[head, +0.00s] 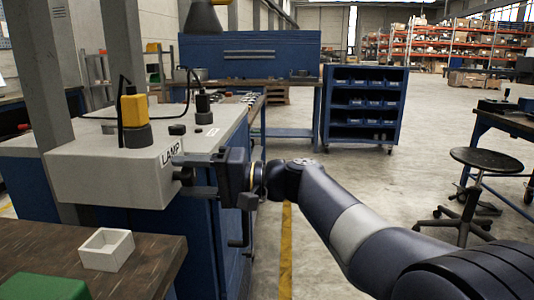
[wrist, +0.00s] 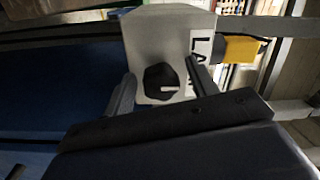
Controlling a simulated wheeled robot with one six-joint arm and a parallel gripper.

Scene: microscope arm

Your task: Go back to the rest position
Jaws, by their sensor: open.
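A pale grey box labelled LAMP (head: 110,180) stands at the left in the head view, with a dark knob on its right end. My gripper (head: 190,175) is at that end, its fingers pointing left at the box. In the wrist view the grey box (wrist: 150,35) is straight ahead, and its round black knob (wrist: 162,83), with a pale mark, shows between the fingers of my gripper (wrist: 160,74). The fingers are apart on either side of the knob. I cannot tell whether either one touches it.
A brown table (head: 150,262) with a small white open box (head: 107,250) and a green block (head: 45,288) is at the lower left. A blue bin cart (head: 363,105) and a black stool (head: 485,162) stand farther off. The floor between them is clear.

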